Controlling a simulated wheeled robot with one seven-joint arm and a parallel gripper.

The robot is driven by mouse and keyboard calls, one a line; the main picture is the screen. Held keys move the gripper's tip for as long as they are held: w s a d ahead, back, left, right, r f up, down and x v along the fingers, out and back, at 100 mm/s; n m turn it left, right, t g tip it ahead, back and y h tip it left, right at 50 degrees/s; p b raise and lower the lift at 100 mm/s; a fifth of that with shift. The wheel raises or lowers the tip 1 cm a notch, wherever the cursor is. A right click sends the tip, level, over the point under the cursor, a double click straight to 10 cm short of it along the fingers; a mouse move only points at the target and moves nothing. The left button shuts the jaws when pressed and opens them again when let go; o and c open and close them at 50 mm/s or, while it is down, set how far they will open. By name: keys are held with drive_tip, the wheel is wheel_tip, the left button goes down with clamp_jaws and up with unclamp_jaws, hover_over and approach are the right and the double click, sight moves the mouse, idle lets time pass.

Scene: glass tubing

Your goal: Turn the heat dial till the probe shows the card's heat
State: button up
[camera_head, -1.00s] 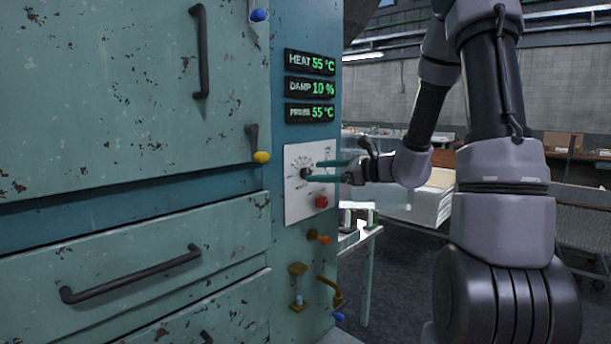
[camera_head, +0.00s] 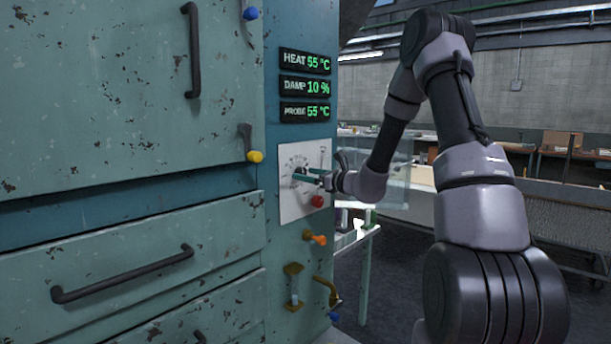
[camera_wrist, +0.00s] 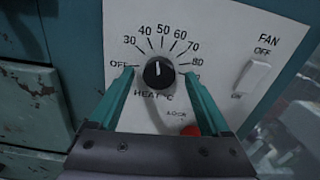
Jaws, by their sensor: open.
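The black heat dial (camera_wrist: 158,72) sits on a white panel (camera_wrist: 215,25) marked OFF and 30 to 80. Its white pointer mark points up, near the 50 side of the scale. My gripper (camera_wrist: 159,75) is open, with one teal finger on each side of the dial; I cannot tell if either touches it. In the head view my gripper (camera_head: 305,174) is at the panel and partly hides the dial. The green readouts show heat 55 °C (camera_head: 305,62), damp 10 % (camera_head: 305,87) and probe 55 °C (camera_head: 305,112). No card with a heat value shows.
A red button (camera_head: 317,201) sits low on the panel, close below my fingers. A fan switch (camera_wrist: 254,78) is right of the dial. An orange-handled valve (camera_head: 316,238) and a brass handle (camera_head: 328,291) stick out below. A side table (camera_head: 357,240) stands at right.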

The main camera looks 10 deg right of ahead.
drive_tip(key=shift+w+a, duration=0.35)
drive_tip(key=shift+w, duration=0.1)
clamp_jaws()
drive_tip(key=m, duration=0.5)
unclamp_jaws()
drive_tip(key=shift+s, duration=0.1)
